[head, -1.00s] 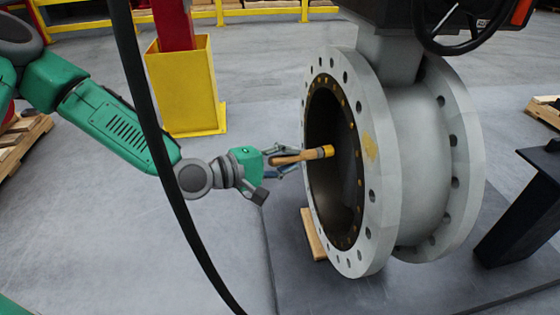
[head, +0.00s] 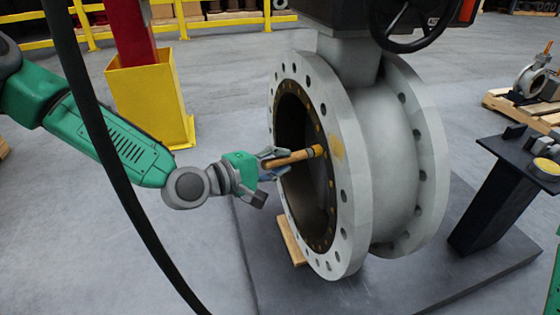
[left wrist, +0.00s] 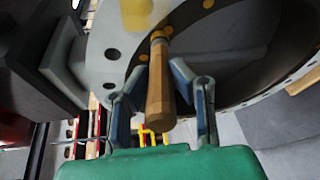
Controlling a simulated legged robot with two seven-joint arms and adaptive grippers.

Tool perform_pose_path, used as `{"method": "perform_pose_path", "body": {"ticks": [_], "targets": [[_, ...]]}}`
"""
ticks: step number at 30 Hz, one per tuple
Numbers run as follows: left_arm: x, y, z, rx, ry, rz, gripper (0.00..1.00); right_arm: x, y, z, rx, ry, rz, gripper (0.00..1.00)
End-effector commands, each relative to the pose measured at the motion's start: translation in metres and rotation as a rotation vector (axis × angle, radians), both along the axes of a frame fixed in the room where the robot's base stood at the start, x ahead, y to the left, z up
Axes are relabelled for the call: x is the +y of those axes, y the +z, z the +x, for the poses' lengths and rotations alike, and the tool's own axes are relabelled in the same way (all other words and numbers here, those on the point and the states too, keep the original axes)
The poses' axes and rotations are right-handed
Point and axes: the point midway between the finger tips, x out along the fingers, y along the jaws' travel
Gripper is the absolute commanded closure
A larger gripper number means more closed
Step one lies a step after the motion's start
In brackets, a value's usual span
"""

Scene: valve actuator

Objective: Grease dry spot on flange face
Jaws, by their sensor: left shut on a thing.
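The large grey valve (head: 385,150) stands upright with its flange face (head: 332,185) turned left, ringed with bolt holes around a dark bore. A yellowish grease patch (head: 337,146) shows on the flange, and another shows in the left wrist view (left wrist: 137,12). My left gripper (head: 272,165) is shut on a wooden-handled brush (head: 292,159) with a yellow-orange tip. The tip is in front of the bore's inner rim, close to the flange; I cannot tell whether it touches. In the left wrist view the handle (left wrist: 160,85) lies between the fingers. My right gripper is not in view.
A black handwheel (head: 405,25) is above the valve. A dark stand (head: 505,190) at right holds a round container with yellow contents (head: 546,167). A yellow post base (head: 150,100) stands behind my left arm.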

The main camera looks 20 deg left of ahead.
Motion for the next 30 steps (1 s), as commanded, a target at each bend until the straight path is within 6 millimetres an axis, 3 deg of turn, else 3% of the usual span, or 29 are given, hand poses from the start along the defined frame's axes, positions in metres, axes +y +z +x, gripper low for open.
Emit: {"method": "perform_pose_path", "body": {"ticks": [30], "targets": [[-0.013, 0.0, 0.009, -0.001, 0.0, 0.001, 1.0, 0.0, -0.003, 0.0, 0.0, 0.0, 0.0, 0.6]]}}
